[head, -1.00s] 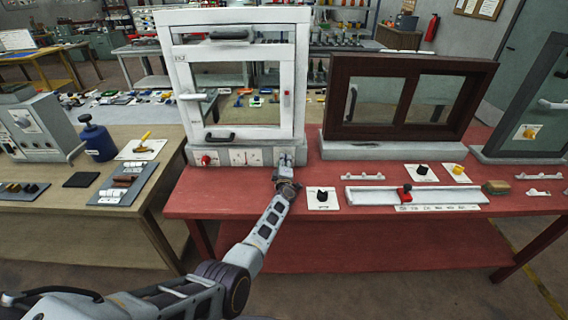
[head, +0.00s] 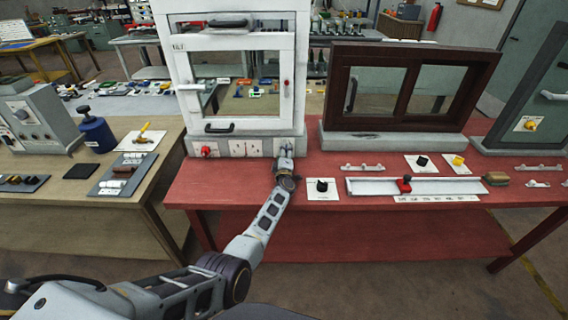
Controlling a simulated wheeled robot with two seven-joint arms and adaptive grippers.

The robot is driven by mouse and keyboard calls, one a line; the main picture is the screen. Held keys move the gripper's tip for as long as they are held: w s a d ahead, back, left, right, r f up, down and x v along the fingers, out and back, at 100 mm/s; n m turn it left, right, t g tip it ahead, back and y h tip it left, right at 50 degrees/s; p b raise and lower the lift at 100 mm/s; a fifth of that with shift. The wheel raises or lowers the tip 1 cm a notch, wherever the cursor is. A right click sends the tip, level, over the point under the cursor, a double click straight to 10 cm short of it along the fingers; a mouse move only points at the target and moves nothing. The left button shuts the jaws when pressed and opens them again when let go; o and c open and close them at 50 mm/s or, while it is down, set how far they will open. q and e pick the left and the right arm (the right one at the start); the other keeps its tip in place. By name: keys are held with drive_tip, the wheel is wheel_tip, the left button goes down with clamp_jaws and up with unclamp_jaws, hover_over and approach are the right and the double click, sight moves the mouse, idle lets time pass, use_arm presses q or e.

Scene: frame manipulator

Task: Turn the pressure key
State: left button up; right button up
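A white window frame (head: 236,128) stands on a grey base at the back of the red table. The base front carries a red knob (head: 207,151), a plate with a dial (head: 245,147) and a plate (head: 284,143) at its right end. The pressure key itself cannot be made out; it may be the small part on that right plate, behind my gripper. My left gripper (head: 284,161) is right in front of this plate and overlaps its lower part. Its fingers are too small to tell whether they are open or shut, or whether they touch. My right gripper is not in view.
On the red table (head: 250,195) lie a black knob on a white card (head: 322,188), a white rail with a red slider (head: 404,185) and a sponge-like block (head: 495,178). A brown window frame (head: 408,90) stands to the right. The table's left front is clear.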

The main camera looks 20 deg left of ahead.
use_arm(q)
drive_tip(key=shift+v, duration=2.05)
drive_tip(key=shift+s+d+f, duration=0.15)
drive_tip(key=shift+s+d, duration=0.35)
drive_tip(key=shift+s, duration=0.3)
drive_tip(key=shift+v, duration=1)
drive_tip(key=shift+w, duration=0.1)
drive_tip(key=shift+x, duration=2)
drive_tip(key=shift+w+a, duration=0.2)
drive_tip(key=shift+a, duration=0.05)
drive_tip(key=shift+a, duration=0.1)
